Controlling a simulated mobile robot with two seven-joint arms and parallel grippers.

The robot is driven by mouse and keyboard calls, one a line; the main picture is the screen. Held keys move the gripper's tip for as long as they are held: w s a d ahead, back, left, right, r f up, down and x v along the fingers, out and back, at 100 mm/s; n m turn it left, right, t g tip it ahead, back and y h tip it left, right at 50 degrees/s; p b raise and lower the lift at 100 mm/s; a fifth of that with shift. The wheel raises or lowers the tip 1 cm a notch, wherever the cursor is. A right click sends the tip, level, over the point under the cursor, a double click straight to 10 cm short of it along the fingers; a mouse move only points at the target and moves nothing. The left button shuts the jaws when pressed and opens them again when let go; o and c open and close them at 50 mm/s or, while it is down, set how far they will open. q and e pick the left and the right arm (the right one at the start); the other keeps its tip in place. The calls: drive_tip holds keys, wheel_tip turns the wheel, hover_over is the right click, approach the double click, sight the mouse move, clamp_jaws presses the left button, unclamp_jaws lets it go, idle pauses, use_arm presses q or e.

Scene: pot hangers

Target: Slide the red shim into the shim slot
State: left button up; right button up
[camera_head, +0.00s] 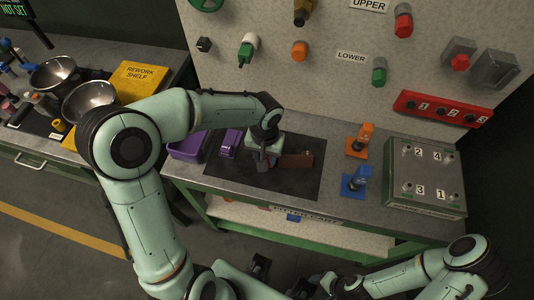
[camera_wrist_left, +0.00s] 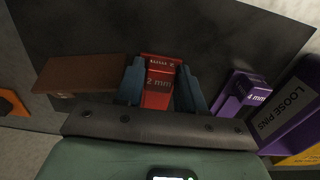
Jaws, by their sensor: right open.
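The red shim, marked 2 mm, shows in the left wrist view (camera_wrist_left: 158,82), lying between the two blue-grey fingers of my left gripper (camera_wrist_left: 163,88). The fingers flank it closely on both sides; I cannot tell whether they press on it. In the head view, my left gripper (camera_head: 264,160) is low over the dark mat (camera_head: 290,185), and its arm and hand hide most of the shim. My right gripper (camera_head: 281,278) is open and empty at the bottom, in front of the bench. I cannot make out the shim slot.
A brown block (camera_head: 297,160) is just right of my left gripper. A purple 4 mm block (camera_head: 229,142) and a purple loose-pins bin (camera_head: 188,148) are to its left. Orange (camera_head: 359,140) and blue (camera_head: 355,182) stands and a numbered box (camera_head: 425,178) are further right.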

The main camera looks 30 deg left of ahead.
use_arm(q)
drive_tip(key=c, duration=0.7)
drive_tip(key=shift+r, duration=0.15)
